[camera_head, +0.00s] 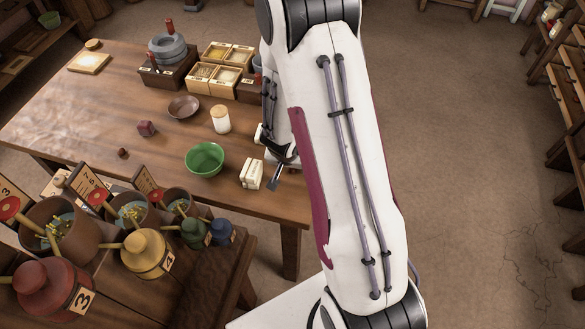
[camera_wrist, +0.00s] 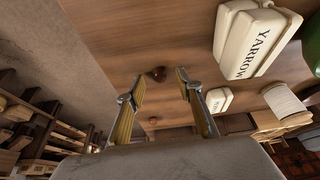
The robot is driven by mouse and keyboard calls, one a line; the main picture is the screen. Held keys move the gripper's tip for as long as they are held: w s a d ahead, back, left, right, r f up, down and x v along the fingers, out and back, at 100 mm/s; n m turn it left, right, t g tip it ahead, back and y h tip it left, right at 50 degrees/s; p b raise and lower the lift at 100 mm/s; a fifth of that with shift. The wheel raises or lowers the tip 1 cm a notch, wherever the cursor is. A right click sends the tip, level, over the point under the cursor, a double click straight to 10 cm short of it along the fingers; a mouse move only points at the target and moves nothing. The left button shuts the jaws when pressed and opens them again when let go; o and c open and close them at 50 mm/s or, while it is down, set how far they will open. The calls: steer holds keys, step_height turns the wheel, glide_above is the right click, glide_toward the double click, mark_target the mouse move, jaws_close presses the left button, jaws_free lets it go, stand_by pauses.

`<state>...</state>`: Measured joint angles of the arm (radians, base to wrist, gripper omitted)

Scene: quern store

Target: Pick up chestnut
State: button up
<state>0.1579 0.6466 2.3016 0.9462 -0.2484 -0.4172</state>
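A small round dark-brown thing, which looks like the chestnut (camera_wrist: 158,73), lies on the wooden table in the wrist view. It shows in the gap between the fingertips of my gripper (camera_wrist: 160,78). The two fingers are spread apart with nothing held between them. I cannot tell the exact height of the fingertips above the table. In the head view my gripper (camera_head: 274,180) is low over the table's right end, mostly behind my arm. I cannot make out the chestnut there; it seems hidden by my arm or gripper.
A cream packet marked YARROW (camera_wrist: 251,42) lies to the right of my gripper, with a smaller white block (camera_wrist: 219,99) nearby. The table edge is close.

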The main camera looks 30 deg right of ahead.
steer(key=shift+f, duration=0.25)
stand_by(0.4)
steer(key=c, duration=0.8)
